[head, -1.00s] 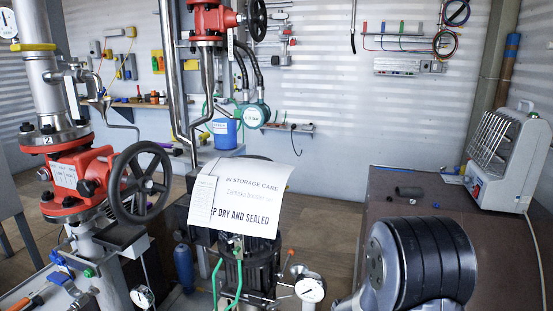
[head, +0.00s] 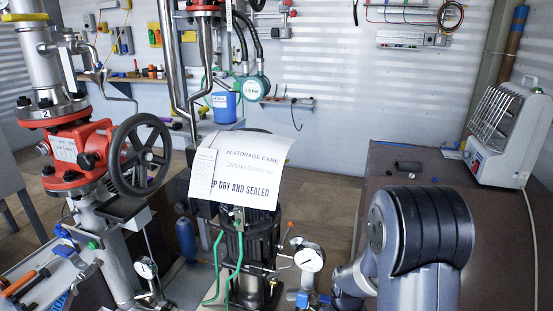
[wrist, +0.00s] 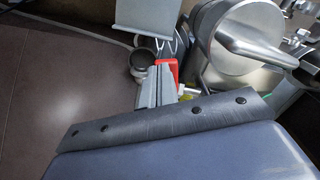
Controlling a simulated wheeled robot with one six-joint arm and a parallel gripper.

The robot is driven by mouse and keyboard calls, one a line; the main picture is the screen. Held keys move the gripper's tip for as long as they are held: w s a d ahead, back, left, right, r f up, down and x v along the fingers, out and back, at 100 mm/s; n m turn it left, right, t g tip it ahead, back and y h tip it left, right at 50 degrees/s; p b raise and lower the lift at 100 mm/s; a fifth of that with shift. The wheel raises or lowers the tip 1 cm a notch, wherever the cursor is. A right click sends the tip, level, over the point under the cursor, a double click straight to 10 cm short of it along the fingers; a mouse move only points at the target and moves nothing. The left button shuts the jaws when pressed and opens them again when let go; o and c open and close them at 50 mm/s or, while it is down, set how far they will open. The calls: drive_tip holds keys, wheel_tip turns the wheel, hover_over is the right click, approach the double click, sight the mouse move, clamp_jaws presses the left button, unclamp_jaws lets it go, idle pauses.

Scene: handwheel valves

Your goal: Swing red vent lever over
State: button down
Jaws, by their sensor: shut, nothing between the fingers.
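A small lever with a red-orange tip (head: 291,224) stands up beside the pressure gauge (head: 308,259) in the head view. It may be the red vent lever; its label cannot be read. In the wrist view, a red piece (wrist: 173,66) shows just beyond and right of my fingertips; I cannot tell if it is the same lever or if the fingers touch it. My gripper (wrist: 158,80) is shut with nothing between its grey fingers. In the head view my arm is at the lower right, and the gripper's fingers cannot be made out.
A red valve (head: 80,155) with a black handwheel (head: 140,156) stands at left. A storage notice (head: 245,170) hangs over the dark pump, with green hoses below. A brown bench (head: 400,160) at right carries a heater (head: 510,130). In the wrist view, a round metal body (wrist: 235,45) sits close right.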

drive_tip(key=shift+r, duration=0.1)
wheel_tip(320, 180, up, 5)
drive_tip(key=p, duration=0.4)
idle(0.3)
wheel_tip(320, 180, up, 11)
drive_tip(key=p, duration=0.3)
drive_tip(key=shift+f, duration=0.2)
wheel_tip(320, 180, down, 15)
drive_tip(key=b, duration=0.6)
drive_tip(key=shift+r, duration=0.2)
